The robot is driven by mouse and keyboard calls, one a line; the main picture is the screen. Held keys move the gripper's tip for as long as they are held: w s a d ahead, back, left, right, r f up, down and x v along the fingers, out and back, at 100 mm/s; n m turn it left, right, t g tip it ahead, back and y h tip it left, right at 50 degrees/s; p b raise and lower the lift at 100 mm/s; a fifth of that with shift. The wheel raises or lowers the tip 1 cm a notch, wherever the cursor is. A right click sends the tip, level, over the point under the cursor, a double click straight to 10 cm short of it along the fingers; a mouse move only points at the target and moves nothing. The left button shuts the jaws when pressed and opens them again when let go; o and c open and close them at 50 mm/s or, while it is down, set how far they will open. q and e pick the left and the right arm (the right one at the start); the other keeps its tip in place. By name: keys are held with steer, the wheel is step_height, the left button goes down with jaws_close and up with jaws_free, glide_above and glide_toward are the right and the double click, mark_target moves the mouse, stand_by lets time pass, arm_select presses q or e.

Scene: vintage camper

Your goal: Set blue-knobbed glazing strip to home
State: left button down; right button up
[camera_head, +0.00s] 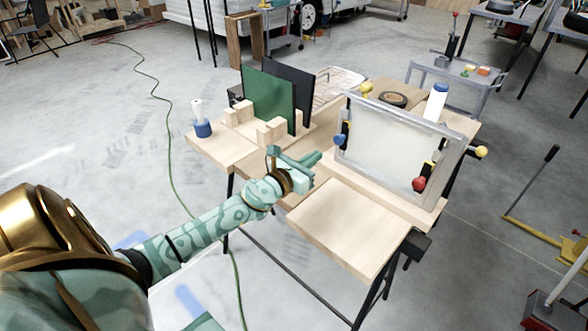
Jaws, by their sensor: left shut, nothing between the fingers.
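The blue-knobbed glazing strip is at the left side of the grey window frame (400,110); its blue knob (340,140) shows beside a dark upright bar. The frame stands tilted on the wooden bench and holds a pale pane (385,140). My left gripper (317,157) is shut and empty, just left of and below the blue knob, apart from it. A red knob (418,184) is at the frame's lower right, and yellow knobs are at its top left (367,88) and right (481,152). My right gripper is out of view.
Green and black panels (268,100) stand in a wooden rack left of the frame. A blue cup (202,128) sits at the bench's left end. A white bottle (436,103) and a tape roll (393,99) are behind the frame. The bench's front right board (345,225) is clear.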

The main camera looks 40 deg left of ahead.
arm_select(q)
steer(key=s, duration=0.6)
steer(key=shift+s, duration=0.3)
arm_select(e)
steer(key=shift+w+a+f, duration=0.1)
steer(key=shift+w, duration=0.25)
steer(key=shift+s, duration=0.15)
